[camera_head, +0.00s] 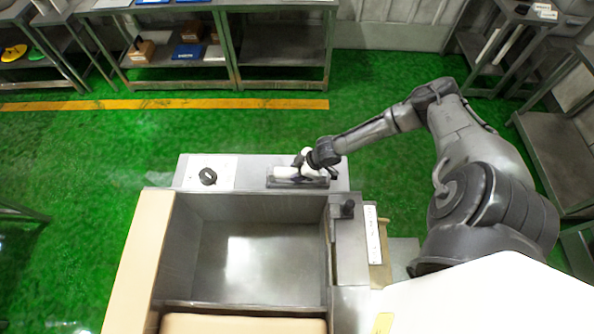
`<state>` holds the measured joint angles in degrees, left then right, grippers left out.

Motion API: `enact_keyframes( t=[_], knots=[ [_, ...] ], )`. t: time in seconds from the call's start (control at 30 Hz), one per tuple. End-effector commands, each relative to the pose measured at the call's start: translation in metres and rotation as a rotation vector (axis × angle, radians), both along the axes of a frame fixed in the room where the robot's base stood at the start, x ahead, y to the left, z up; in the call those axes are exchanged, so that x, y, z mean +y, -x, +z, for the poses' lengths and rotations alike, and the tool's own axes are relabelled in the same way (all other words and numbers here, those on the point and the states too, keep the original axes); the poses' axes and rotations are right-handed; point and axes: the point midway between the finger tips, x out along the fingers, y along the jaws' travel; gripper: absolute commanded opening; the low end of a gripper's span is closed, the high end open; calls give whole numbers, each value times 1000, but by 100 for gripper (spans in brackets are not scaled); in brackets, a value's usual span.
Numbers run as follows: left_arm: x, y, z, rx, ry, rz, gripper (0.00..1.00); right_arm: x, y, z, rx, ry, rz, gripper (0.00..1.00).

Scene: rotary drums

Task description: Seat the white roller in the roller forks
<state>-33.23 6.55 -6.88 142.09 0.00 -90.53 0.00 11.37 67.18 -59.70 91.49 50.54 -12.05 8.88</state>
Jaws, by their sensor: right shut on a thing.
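The white roller (287,172) lies lengthwise, left to right, at the dark roller forks (283,184) on the metal ledge behind the open bin. My right gripper (306,168) is shut on the white roller near its right end. The gripper hides part of the roller and the right part of the forks. I cannot tell whether the roller is down in the forks or just above them. My left gripper is not in view.
Shelves (235,45) stand at the back; green floor between is clear.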

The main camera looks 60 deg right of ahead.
Motion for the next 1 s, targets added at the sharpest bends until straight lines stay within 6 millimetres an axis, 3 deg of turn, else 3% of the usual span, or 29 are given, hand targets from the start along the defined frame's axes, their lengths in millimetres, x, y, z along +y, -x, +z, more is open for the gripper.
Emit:
enact_keyframes(
  t=[0.17, 0.2, 0.47, 0.77, 1.0],
  knots=[
    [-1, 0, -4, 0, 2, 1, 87, 0, -1, -4, -2, -1, 0, 0],
    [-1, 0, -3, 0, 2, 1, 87, 0, -1, -3, -2, 0, -1, 44],
    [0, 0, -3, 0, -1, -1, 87, 0, 0, -3, -1, 0, 0, 69],
    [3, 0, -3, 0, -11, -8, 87, -1, 2, -2, 2, 0, -1, 70],
    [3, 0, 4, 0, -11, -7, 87, -10, 18, 24, 3, 3, 2, 70]
  ],
)
